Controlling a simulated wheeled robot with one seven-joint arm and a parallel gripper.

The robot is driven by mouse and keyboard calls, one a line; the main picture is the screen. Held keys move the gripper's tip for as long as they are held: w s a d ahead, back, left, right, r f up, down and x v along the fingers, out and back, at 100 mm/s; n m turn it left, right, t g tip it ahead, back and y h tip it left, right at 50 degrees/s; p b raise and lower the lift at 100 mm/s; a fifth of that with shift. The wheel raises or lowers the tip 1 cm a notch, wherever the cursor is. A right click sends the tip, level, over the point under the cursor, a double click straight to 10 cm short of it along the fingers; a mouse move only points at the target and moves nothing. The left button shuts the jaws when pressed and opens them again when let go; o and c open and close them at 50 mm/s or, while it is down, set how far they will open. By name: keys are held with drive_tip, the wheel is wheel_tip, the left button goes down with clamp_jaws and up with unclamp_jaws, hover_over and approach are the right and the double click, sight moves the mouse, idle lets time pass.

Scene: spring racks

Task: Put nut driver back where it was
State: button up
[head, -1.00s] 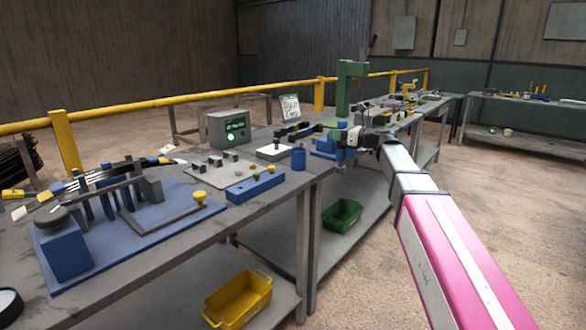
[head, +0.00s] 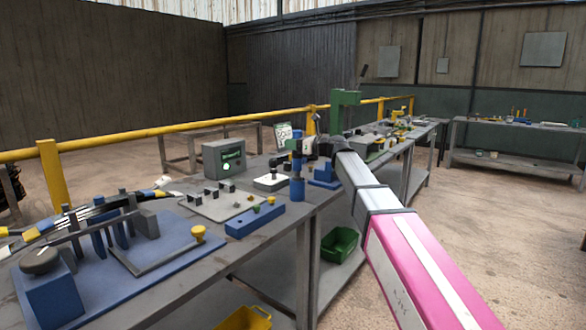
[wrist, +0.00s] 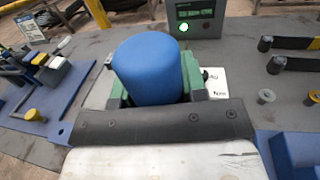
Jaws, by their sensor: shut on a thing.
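My gripper (head: 309,149) is shut on the nut driver (head: 297,146), at the far right end of the near bench in the head view. The nut driver stands upright, and its thick blue handle (wrist: 150,68) fills the middle of the wrist view between green finger parts. A blue cup-like holder (head: 297,188) sits on the bench directly below it. The lower end of the nut driver meets the holder in the head view; I cannot tell how far it is inside. The wrist view hides the holder behind the handle.
A blue block (head: 255,220) and a grey plate with black clips (head: 222,203) lie left of the holder. A grey box with a green screen (head: 224,157) stands behind. A green press-like stand (head: 341,112) is to the right. Bare bench shows between them.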

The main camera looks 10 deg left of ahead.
sight(297, 157)
drive_tip(key=shift+f, duration=3.25)
drive_tip(key=o, duration=1.1)
drive_tip(key=shift+f, duration=0.1)
